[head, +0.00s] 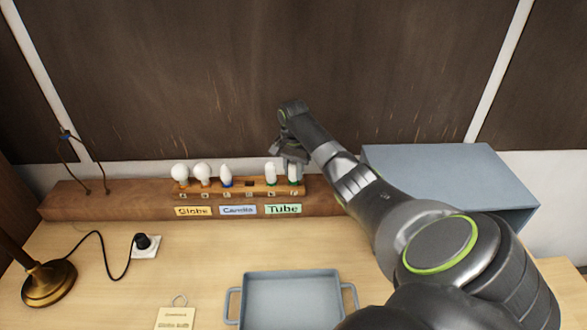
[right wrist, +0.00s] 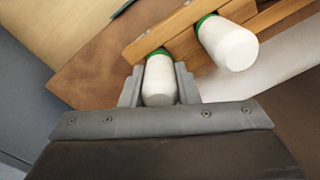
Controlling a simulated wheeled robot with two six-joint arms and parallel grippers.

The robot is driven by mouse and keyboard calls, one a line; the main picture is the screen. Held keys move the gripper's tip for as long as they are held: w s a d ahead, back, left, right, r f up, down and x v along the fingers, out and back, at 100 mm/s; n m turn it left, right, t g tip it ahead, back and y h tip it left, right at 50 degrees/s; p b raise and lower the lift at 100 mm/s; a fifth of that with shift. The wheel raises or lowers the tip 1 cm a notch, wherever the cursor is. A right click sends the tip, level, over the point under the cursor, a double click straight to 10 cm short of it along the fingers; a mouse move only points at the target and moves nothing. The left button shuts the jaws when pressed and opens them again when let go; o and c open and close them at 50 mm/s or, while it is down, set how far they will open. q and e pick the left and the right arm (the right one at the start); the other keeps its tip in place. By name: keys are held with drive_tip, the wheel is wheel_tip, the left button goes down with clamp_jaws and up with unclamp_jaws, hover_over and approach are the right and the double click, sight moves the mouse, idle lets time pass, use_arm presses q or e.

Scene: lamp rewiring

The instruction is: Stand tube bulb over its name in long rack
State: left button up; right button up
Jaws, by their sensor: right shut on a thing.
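My right gripper (head: 290,158) is at the right end of the long rack (head: 213,196). It is shut on a white tube bulb (head: 293,173) with a green base. In the right wrist view, this bulb (right wrist: 160,82) is between the fingers, its green base at the rack's wood; whether it is fully seated I cannot tell. A second tube bulb (head: 270,173) stands just left of it, also in the wrist view (right wrist: 230,45). Both are above the green Tube label (head: 283,209). My left gripper is not in view.
Two globe bulbs (head: 180,173) and a blue-based candle bulb (head: 225,175) stand further left in the rack, above the Globe (head: 193,211) and Candle (head: 238,210) labels. One candle slot (head: 249,183) is empty. A grey tray (head: 291,274), lamp base (head: 48,283) and grey box (head: 435,165) stand around.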

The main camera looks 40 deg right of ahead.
drive_tip(key=shift+f+p, duration=0.2)
drive_tip(key=shift+p, duration=0.2)
idle(0.5)
drive_tip(key=o, duration=1)
wheel_tip(320, 180, up, 10)
drive_tip(key=b, duration=0.3)
drive_tip(key=shift+r, duration=0.2)
wheel_tip(320, 180, up, 7)
drive_tip(key=p, duration=0.5)
drive_tip(key=shift+p, duration=0.4)
